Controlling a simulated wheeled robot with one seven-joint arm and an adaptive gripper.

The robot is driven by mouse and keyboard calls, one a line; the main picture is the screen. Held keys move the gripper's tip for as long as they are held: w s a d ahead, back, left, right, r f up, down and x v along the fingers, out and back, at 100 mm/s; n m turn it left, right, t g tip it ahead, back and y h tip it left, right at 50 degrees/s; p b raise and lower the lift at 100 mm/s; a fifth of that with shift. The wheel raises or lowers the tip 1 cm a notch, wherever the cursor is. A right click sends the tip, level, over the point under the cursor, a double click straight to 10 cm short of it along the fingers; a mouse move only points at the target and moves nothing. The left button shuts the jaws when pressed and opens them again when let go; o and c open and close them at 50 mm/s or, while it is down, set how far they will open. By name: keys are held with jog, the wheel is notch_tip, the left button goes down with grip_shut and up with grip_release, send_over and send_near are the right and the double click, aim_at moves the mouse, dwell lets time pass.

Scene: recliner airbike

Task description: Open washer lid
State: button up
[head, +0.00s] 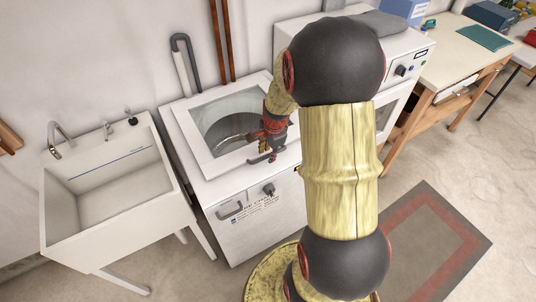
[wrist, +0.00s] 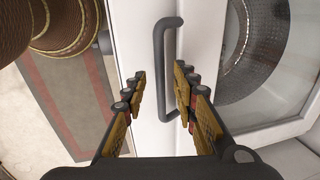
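The white washer (head: 245,234) stands by the wall. Its lid (head: 189,141) has a white frame around a large window, and the metal drum (head: 222,128) shows through it. The lid lies flat on the top. My gripper (head: 262,150) is at the lid's front right edge. In the wrist view a dark grey curved handle (wrist: 160,55) sits on the white edge beside the window. My gripper (wrist: 161,78) is open there, with one finger on each side of the handle bar. I cannot tell whether the fingers touch it. The arm hides the washer's right side.
A white sink (head: 110,190) stands left of the washer. A white stove-like appliance (head: 400,70) stands to the right, then a wooden table (head: 450,65). A grey and red rug (head: 435,240) lies on the floor at lower right. Pipes (head: 222,45) run up the wall behind.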

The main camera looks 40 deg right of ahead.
jog(key=shift+f, duration=0.25)
jog(key=shift+c, duration=0.5)
grip_shut()
dwell(0.4)
